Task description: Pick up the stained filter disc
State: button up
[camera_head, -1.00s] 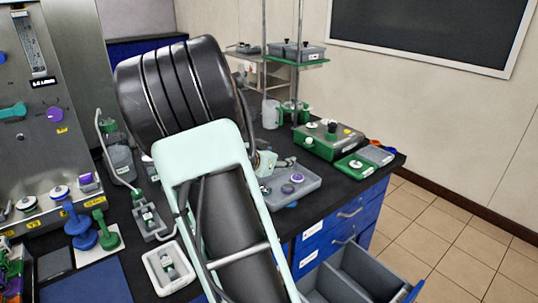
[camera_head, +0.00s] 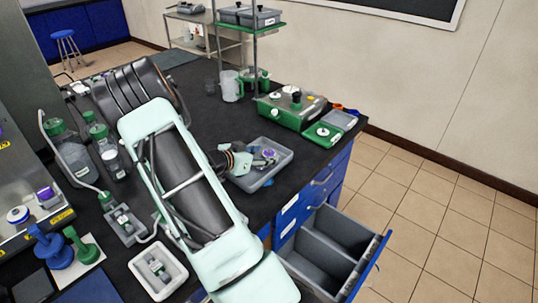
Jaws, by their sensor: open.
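A grey tray (camera_head: 284,163) lies on the black bench top near its right edge. A small whitish-purple disc (camera_head: 269,153) shows in it. I cannot tell at this size whether it is the stained filter disc. My gripper (camera_head: 262,161) is over the tray, close to the disc. It is open, and its fingers are small and partly merged with the tray's contents. I cannot tell whether they touch the disc. My gripper and wrist hide the tray's left part.
An open blue drawer (camera_head: 366,275) with grey compartments juts out below the tray. A green-and-grey device (camera_head: 292,108) and a rack post (camera_head: 220,50) stand behind. Bottles (camera_head: 72,150) and a white tray (camera_head: 157,270) are left of my arm. Bench right of the tray is narrow.

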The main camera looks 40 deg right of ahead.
jog(key=shift+x, duration=1)
jog(key=c, duration=0.9)
jog(key=shift+w+r, duration=0.1)
jog(key=shift+r, duration=0.1)
jog(key=shift+c, duration=0.2)
